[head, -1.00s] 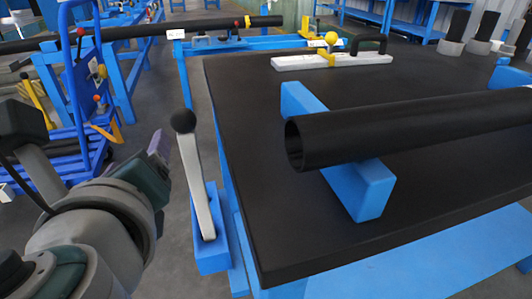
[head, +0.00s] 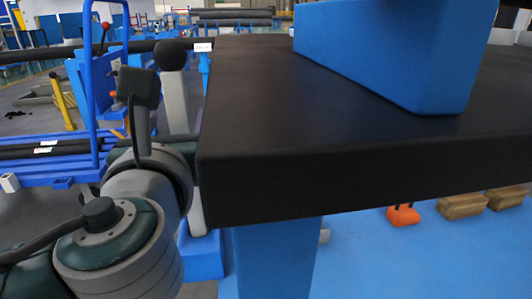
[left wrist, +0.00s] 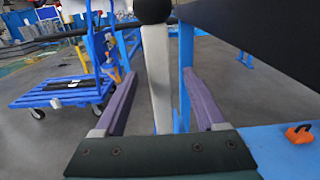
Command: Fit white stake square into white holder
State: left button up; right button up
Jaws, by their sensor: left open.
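I cannot make out a piece that is clearly the white stake square or the white holder. A white upright post (head: 174,103) with a black round knob stands left of the black tabletop in the head view, partly hidden by my arm. The post also shows in the left wrist view (left wrist: 158,75), between the two purple fingers in the picture. My left gripper (left wrist: 160,75) is open and empty; I cannot tell how far the post is from its fingertips. In the head view my wrist hides most of this gripper. My right gripper is not in view.
The black tabletop (head: 255,105) is close on the right, with a blue support block (head: 380,50) on it. Below, a blue shelf (head: 370,265) holds an orange piece (head: 403,215) and brown blocks (head: 462,207). A blue trolley (left wrist: 65,92) stands left.

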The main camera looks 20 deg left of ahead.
aim_at(177, 115)
pick_arm(q)
jog(key=b+x, duration=0.1)
jog(key=x, duration=0.3)
jog(key=shift+a, duration=0.1)
grip_shut()
dwell(0.4)
dwell(0.9)
